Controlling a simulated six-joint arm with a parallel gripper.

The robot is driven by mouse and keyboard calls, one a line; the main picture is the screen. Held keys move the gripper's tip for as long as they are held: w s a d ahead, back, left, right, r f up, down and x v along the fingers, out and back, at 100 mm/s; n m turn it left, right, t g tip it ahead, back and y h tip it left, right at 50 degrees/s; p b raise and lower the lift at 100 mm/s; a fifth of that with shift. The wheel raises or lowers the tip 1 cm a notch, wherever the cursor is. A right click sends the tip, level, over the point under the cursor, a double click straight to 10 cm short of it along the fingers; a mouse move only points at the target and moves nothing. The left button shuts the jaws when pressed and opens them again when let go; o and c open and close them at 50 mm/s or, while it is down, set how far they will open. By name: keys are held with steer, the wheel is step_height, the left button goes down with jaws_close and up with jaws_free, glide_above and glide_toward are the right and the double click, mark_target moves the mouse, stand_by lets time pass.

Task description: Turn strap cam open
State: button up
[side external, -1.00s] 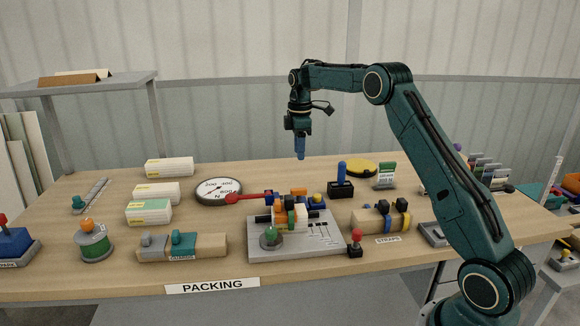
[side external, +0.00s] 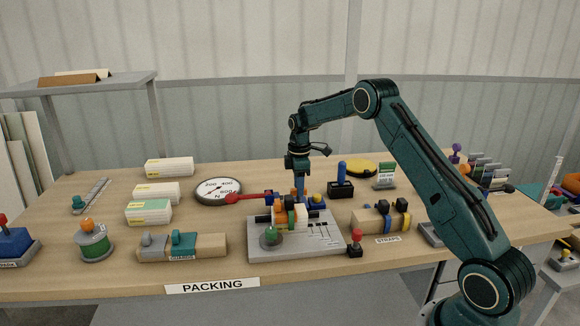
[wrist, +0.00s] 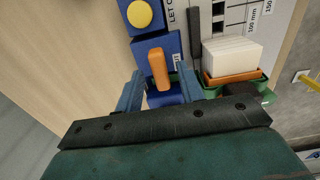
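The strap cam shows in the wrist view as an orange lever (wrist: 158,69) on a blue block (wrist: 151,45). My gripper (wrist: 158,84) points down over it with its two blue fingers apart, one on each side of the lever. I cannot tell whether either finger touches the lever. In the side view my gripper (side external: 299,197) is low over the back of the grey plate (side external: 325,243), and its fingers partly hide the cam. A white block (wrist: 233,55) with orange and green parts around it sits right of the cam in the wrist view.
A blue block with a yellow button (side external: 316,200) stands close right of my gripper. A round gauge (side external: 218,190) with a red arm is to the left. A black block with a blue handle (side external: 341,186) stands behind right. The table front left of the plate is fairly crowded.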

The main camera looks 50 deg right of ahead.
steer(key=shift+f, duration=0.45)
jaws_close()
